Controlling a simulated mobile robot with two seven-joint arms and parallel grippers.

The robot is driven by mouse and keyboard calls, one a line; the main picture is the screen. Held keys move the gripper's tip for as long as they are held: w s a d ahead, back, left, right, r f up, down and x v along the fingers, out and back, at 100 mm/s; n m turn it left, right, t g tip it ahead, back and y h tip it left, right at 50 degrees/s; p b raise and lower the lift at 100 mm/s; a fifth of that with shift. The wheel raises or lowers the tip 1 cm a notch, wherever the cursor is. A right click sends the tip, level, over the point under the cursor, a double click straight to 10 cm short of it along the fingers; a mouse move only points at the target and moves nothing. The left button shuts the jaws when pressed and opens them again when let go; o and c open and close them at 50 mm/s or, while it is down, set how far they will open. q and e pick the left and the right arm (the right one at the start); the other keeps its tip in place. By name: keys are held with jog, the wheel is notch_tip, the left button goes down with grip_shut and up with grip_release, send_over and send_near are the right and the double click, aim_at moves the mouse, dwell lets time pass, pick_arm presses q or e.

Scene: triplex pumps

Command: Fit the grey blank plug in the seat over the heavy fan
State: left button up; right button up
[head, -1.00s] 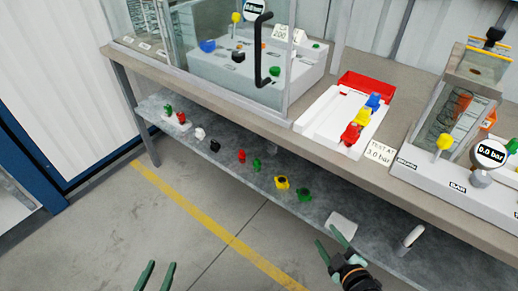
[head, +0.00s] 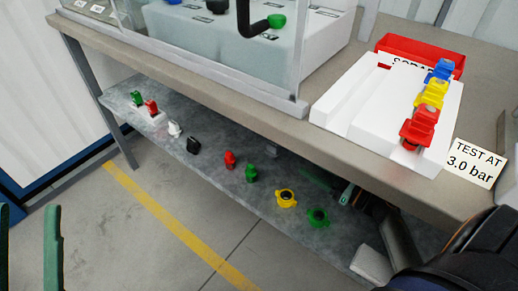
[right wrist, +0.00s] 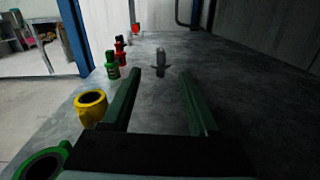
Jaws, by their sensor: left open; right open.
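A grey plug (right wrist: 161,60) stands on the lower shelf, ahead of and between the fingers of my right gripper (right wrist: 160,73) in the right wrist view. The gripper is open and empty, low over the shelf. In the head view my right gripper (head: 325,185) reaches under the worktop, with a small grey shape (head: 271,152), probably the plug, beyond it at the worktop's edge. My left gripper (head: 30,245) is open and empty over the floor at the far left. I cannot make out the heavy fan or its seat.
The lower shelf (head: 225,190) holds a yellow ring part (head: 286,198), green ring part (head: 318,217), red plug (head: 230,160), green plug (head: 251,173), and black and white pieces. The worktop (head: 250,105) overhangs it, carrying a glass-fronted case and a white rack (head: 345,105).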

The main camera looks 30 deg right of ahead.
aim_at(278, 148)
jog(key=shift+w+d+f+n+g+y, duration=0.1)
jog(key=shift+w+f+n+g+y, duration=0.2)
jog(key=shift+w+f+n, duration=0.35)
jog(key=x, duration=0.3)
jog(key=b+x, duration=0.1)
jog(key=x, duration=0.2)
jog(key=shift+w+r, duration=0.15)
jog(key=shift+r, duration=0.05)
jog(key=shift+r+b+x, duration=0.15)
jog(key=shift+b+x, duration=0.1)
jog(key=shift+x, duration=1.25)
jog(key=shift+r+b+x, duration=0.15)
jog(key=shift+b+x, duration=0.1)
jog(key=shift+x, duration=1.25)
pick_arm(q)
jog(key=shift+s+d+f+m+h, duration=0.1)
jog(key=shift+f+m+h, duration=0.1)
jog(key=shift+f, duration=0.2)
jog(key=shift+s+d+f+m+h, duration=0.1)
jog(key=shift+f+m, duration=0.1)
jog(key=shift+f, duration=0.2)
pick_arm(e)
grip_shut()
